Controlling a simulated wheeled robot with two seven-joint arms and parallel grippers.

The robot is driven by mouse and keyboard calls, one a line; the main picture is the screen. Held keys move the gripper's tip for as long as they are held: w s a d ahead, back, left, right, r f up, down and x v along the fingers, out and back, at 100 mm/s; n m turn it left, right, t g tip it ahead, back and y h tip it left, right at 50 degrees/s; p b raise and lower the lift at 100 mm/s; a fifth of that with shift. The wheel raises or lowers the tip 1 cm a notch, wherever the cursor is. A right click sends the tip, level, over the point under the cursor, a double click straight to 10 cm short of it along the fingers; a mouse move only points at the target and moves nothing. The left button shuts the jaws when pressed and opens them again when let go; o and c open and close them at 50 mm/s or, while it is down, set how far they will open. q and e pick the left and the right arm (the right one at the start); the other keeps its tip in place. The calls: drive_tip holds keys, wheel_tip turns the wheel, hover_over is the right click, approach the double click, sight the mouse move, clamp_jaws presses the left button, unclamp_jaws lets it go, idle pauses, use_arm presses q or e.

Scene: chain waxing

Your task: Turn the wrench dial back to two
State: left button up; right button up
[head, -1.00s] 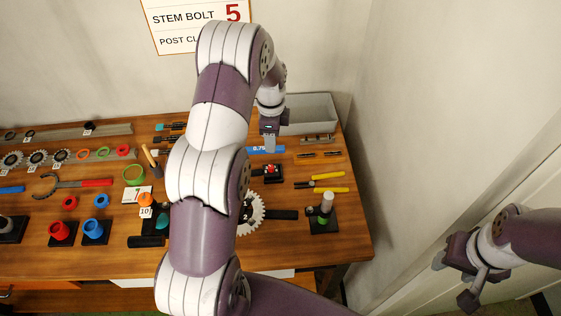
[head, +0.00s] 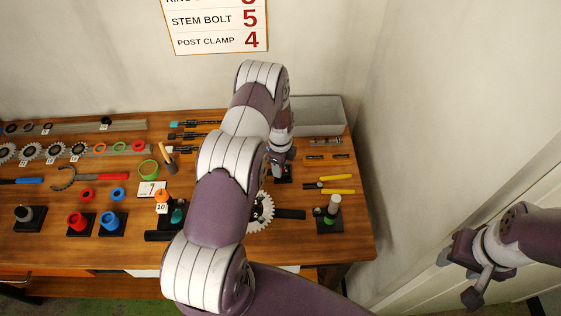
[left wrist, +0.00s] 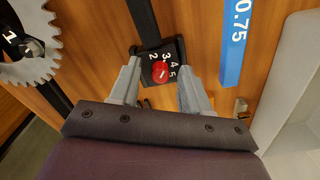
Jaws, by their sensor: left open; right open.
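The wrench dial is a small red knob (left wrist: 161,72) on a black block with white numbers around it; 2, 3, 4 and 5 are legible in the left wrist view. A pale mark shows on the knob, but I cannot tell which number it points at. My left gripper (left wrist: 160,92) is open and empty, its two fingers on either side of the knob with gaps between. In the head view the left gripper (head: 279,168) is over the dial's black block (head: 285,178) and hides most of it. My right gripper (head: 457,278) is open and empty, off the table at the right.
A toothed chainring (head: 262,212) lies near the dial; it also shows in the left wrist view (left wrist: 40,68). A blue 0.75 bar (left wrist: 234,45) lies beside the dial. A grey bin (head: 318,112) stands behind. Yellow-handled pliers (head: 338,184) lie to the right.

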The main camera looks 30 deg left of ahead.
use_arm(q)
drive_tip(key=shift+d, duration=0.1)
drive_tip(key=shift+w, duration=0.1)
clamp_jaws()
